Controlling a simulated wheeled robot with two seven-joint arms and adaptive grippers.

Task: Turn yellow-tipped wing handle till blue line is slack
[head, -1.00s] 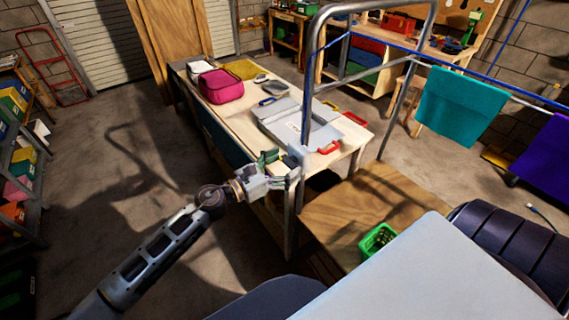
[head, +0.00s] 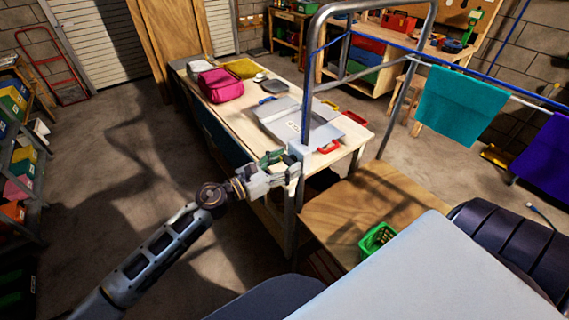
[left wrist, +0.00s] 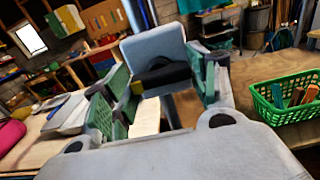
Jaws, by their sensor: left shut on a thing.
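The wing handle (left wrist: 165,75) is black in the left wrist view, with a yellow tip (left wrist: 137,88) at its left end. It sits against a grey-blue box (left wrist: 155,45); the box also shows on the metal post in the head view (head: 298,151). My left gripper (head: 282,169) is at this box. Its green-padded fingers (left wrist: 165,92) stand either side of the handle, shut on it. The blue line (head: 450,62) runs up the post, over the frame and off right, looking straight. The handle is hidden in the head view. My right gripper is not seen.
A wooden bench (head: 225,125) with a pink bag (head: 221,85) and an open grey case (head: 300,122) stands behind the post. A teal cloth (head: 462,105) and a purple cloth (head: 545,155) hang at right. A green basket (head: 377,238) is near.

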